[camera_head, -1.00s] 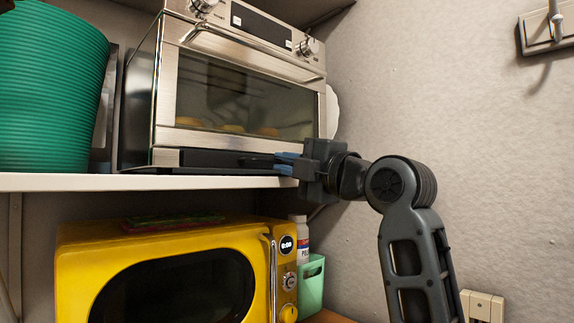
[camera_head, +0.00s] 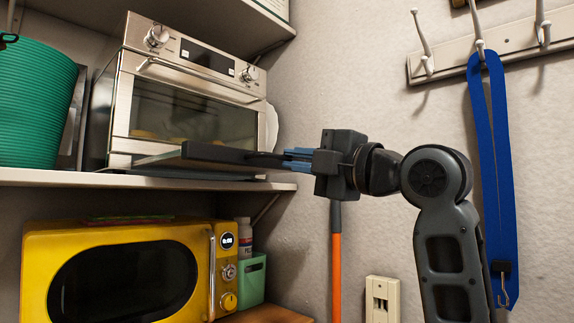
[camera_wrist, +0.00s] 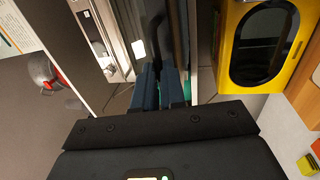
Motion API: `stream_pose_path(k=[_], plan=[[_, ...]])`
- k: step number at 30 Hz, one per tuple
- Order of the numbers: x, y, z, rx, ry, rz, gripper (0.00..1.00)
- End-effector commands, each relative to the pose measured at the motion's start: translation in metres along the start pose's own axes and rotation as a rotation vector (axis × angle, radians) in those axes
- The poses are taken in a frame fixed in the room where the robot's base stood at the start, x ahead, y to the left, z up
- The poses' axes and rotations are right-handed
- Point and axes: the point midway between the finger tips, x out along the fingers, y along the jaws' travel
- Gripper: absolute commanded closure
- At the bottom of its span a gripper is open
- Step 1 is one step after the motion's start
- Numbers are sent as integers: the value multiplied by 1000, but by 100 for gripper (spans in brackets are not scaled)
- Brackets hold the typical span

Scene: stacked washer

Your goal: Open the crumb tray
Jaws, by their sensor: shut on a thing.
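The crumb tray (camera_head: 212,153) is a dark, flat tray at the base of the silver toaster oven (camera_head: 190,110). Its front juts out past the oven's front over the shelf. My gripper (camera_head: 284,158) is at the right end of the tray's dark front and is shut on it with blue fingers. In the wrist view, the fingers (camera_wrist: 160,88) close at the end of the tray's dark bar (camera_wrist: 176,38). The exact contact is partly hidden by the fingers. The oven door is closed, with food behind its glass.
The oven stands on a white shelf (camera_head: 120,181) beside a green ribbed basket (camera_head: 38,105). A yellow microwave (camera_head: 120,275) and a mint container (camera_head: 251,280) are below. A blue strap (camera_head: 490,180) hangs from wall hooks at right. An orange pole (camera_head: 336,270) stands below my gripper.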

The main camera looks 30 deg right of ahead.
Motion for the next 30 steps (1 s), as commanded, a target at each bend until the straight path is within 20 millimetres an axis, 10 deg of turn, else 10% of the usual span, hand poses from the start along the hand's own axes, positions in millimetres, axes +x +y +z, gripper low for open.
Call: stream_pose_path(k=[30], plan=[[-28,-1,1,0,-2,0,79]])
